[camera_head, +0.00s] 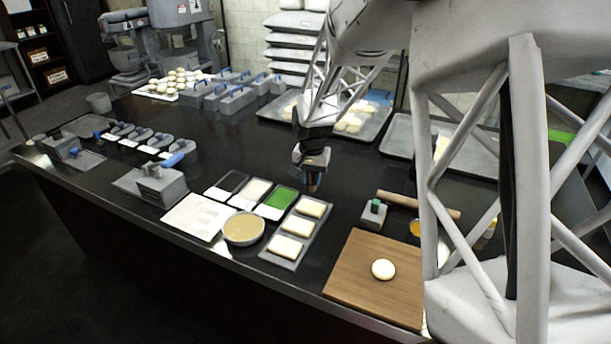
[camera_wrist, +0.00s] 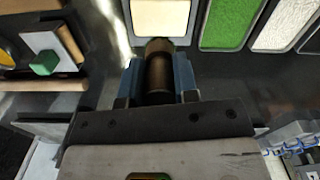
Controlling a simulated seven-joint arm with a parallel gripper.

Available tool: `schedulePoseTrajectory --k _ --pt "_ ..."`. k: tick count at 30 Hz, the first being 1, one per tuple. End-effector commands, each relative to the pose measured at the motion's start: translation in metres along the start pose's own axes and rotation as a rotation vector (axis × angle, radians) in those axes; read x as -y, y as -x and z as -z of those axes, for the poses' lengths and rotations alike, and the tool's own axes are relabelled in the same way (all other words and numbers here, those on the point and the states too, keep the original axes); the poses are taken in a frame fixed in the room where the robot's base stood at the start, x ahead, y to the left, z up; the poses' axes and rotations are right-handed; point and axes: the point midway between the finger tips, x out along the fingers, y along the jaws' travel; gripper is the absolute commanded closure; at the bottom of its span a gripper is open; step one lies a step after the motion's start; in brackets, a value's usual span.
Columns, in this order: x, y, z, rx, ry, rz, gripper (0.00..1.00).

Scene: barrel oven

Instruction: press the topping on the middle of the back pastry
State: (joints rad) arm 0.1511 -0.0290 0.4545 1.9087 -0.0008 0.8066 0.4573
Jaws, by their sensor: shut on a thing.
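Three pale rectangular pastries lie in a row on a narrow grey tray (camera_head: 268,255). The back pastry (camera_head: 310,207) is at the far end; the middle one (camera_head: 298,226) and the front one (camera_head: 285,247) are nearer. My gripper (camera_head: 312,178) is shut on a short brown cylinder (camera_wrist: 157,75) and is above the counter just behind the back pastry. In the wrist view the cylinder's far end overlaps the lower edge of a pale pastry (camera_wrist: 160,17). I cannot tell whether they touch. No topping shows clearly on the back pastry; the cylinder's lower face is hidden.
Left of the pastries are a green-filled tray (camera_head: 278,198), a white-filled tray (camera_head: 252,191) and a bowl of tan paste (camera_head: 243,229). Right are a green-topped block (camera_head: 374,211), a rolling pin (camera_head: 440,207) and a wooden board (camera_head: 350,270) with a dough round (camera_head: 383,269).

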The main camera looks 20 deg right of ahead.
Motion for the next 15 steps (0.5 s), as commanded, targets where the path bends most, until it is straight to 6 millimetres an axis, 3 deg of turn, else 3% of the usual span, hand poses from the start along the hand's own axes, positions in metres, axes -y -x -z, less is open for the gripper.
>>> schedulePoseTrajectory --k 15 --pt "0.0003 -0.0048 0.0000 0.001 0.000 0.000 0.93"
